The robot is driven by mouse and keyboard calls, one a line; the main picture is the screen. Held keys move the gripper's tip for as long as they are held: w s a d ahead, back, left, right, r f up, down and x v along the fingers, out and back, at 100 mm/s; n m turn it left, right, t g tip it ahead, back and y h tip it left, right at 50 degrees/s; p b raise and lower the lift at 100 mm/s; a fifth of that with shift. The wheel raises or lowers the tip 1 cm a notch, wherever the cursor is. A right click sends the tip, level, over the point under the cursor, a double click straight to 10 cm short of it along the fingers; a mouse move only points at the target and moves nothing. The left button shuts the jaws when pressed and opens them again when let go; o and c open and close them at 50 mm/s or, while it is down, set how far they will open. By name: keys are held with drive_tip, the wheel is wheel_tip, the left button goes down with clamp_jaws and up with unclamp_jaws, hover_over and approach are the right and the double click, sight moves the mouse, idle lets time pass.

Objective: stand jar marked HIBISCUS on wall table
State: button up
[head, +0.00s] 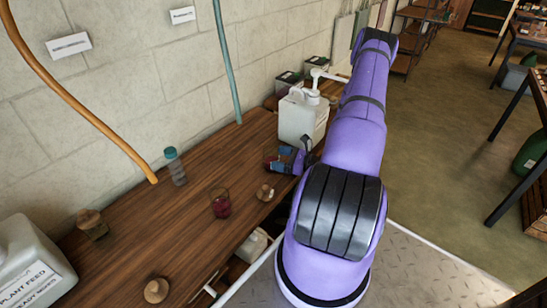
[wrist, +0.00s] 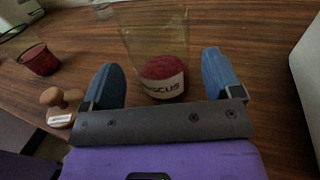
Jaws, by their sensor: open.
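The jar marked HIBISCUS (wrist: 163,70) is clear glass with dark red contents and a pale label on which "SCUS" is readable. It stands on the brown wooden table along the wall (head: 115,215), which also shows in the wrist view (wrist: 245,45). My gripper (wrist: 164,78) is open, with one blue fingertip on each side of the jar; I cannot tell whether either touches it. In the head view my gripper (head: 281,161) is low over the table beside the white pump container, and the jar there is mostly hidden.
A second glass with dark red contents (head: 221,204) and a knobbed wooden piece (head: 265,192) stand left of my gripper. A white pump container (head: 302,117) is close behind it. A teal-capped bottle (head: 175,167) and a plant feed container (head: 32,265) are farther left.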

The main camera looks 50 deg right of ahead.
drive_tip(key=v, duration=0.9)
